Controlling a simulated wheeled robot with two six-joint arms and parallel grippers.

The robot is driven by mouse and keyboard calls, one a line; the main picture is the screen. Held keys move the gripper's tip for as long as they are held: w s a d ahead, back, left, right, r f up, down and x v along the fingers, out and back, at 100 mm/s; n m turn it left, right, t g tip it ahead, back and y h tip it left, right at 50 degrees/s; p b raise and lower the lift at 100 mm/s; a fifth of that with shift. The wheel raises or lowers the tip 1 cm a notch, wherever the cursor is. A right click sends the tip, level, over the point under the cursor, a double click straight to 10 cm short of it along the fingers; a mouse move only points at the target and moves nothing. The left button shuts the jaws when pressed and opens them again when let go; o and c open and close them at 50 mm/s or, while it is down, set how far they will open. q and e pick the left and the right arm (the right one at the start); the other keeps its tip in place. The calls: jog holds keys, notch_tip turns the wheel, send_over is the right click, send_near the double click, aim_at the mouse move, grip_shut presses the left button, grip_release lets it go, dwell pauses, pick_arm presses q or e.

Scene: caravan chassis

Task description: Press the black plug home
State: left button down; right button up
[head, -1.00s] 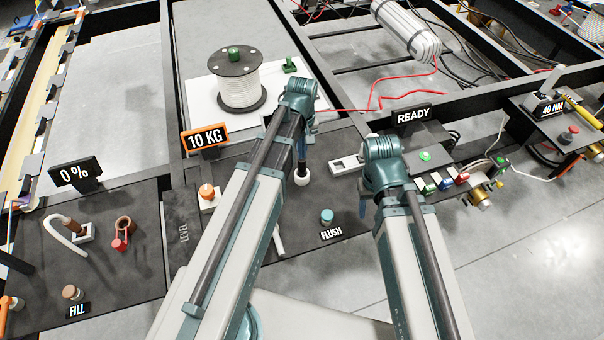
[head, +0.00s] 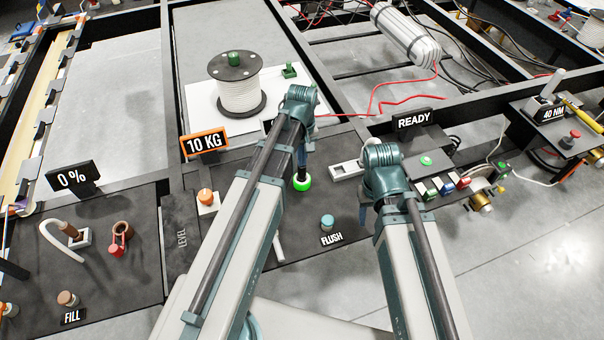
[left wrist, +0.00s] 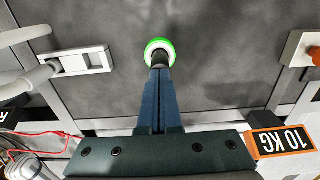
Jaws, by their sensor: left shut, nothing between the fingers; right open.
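The black plug (head: 302,180) stands upright in a round socket with a bright green lit ring (head: 303,186) on the dark panel. In the left wrist view, the black plug (left wrist: 158,59) sits inside the green ring (left wrist: 150,45). My left gripper (head: 302,166) points down from above, shut and empty, its tips at the plug's top. In the left wrist view, the left gripper's fingers (left wrist: 160,72) overlap the plug's near side, so exact contact is hard to tell. My right gripper (head: 364,212) hangs open to the right, mostly hidden by its arm.
A teal FLUSH button (head: 327,222) is close by at the right of the socket. A pale slotted block (head: 346,170) lies behind it. An orange knob (head: 206,196) and the 10 KG sign (head: 205,143) stand left, with a white cable reel (head: 238,88) behind.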

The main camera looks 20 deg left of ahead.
dwell(0.4)
pick_arm(q)
notch_tip(320, 180, up, 7)
jog(key=p, duration=0.7)
dwell(0.3)
jog(key=s+d+m+y, duration=0.1)
jog(key=s+d+m, duration=0.9)
jog(key=s, duration=0.4)
jog(key=shift+s+d+m, duration=0.15)
jog(key=shift+d+m, duration=0.1)
jog(key=shift+m, duration=0.05)
